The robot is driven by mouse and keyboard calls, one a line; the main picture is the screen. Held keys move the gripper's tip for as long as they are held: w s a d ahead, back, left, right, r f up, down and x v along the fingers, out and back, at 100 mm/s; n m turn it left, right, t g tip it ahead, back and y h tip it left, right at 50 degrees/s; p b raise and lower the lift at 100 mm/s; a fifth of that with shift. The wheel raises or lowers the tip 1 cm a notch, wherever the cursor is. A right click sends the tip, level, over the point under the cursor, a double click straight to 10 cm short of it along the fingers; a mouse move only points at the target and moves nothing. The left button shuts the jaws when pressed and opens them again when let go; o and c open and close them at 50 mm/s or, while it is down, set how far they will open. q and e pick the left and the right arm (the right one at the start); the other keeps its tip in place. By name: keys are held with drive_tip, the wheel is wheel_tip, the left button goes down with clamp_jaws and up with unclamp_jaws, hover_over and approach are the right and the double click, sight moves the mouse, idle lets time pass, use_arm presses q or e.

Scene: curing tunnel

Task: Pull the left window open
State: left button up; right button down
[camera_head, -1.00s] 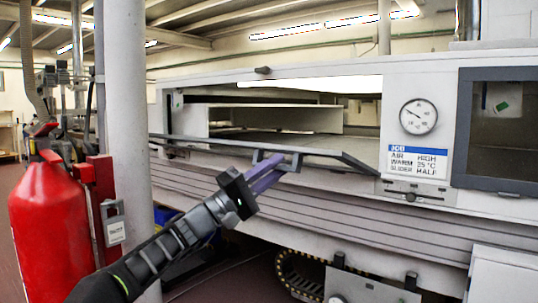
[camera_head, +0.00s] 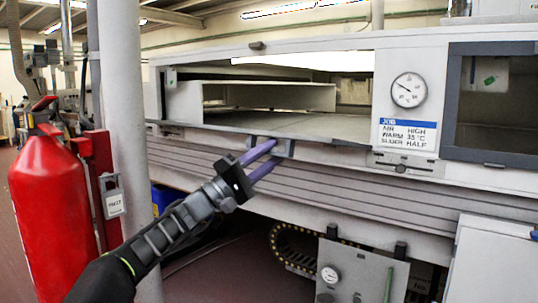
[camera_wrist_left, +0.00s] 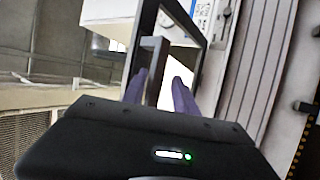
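The left window (camera_head: 225,128) is a dark-framed flap hinged along the bottom of the left opening. It lies folded down and shows almost edge-on in the head view. Its grey handle (camera_head: 286,148) sits on the near edge. My left gripper (camera_head: 271,157) is at the handle, with its two purple fingers spread apart. In the left wrist view the handle bar (camera_wrist_left: 154,70) stands between the fingers (camera_wrist_left: 160,92), with a gap beside the right one. Whether a finger touches it is hard to tell. My right gripper is not in view.
A red extinguisher (camera_head: 48,210) and a pale column (camera_head: 122,110) stand left of my arm. A second, closed window (camera_head: 500,105) and a gauge (camera_head: 408,90) are to the right. The opening (camera_head: 290,122) above the flap is clear.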

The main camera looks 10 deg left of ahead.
use_arm(q)
drive_tip(key=shift+s+r, duration=0.15)
drive_tip(key=shift+r, duration=0.1)
drive_tip(key=shift+a, duration=0.1)
drive_tip(key=shift+s+a+f, duration=0.1)
drive_tip(key=shift+s+a, duration=0.05)
drive_tip(key=shift+a, duration=0.05)
drive_tip(key=v, duration=0.7)
drive_tip(key=shift+f, duration=0.35)
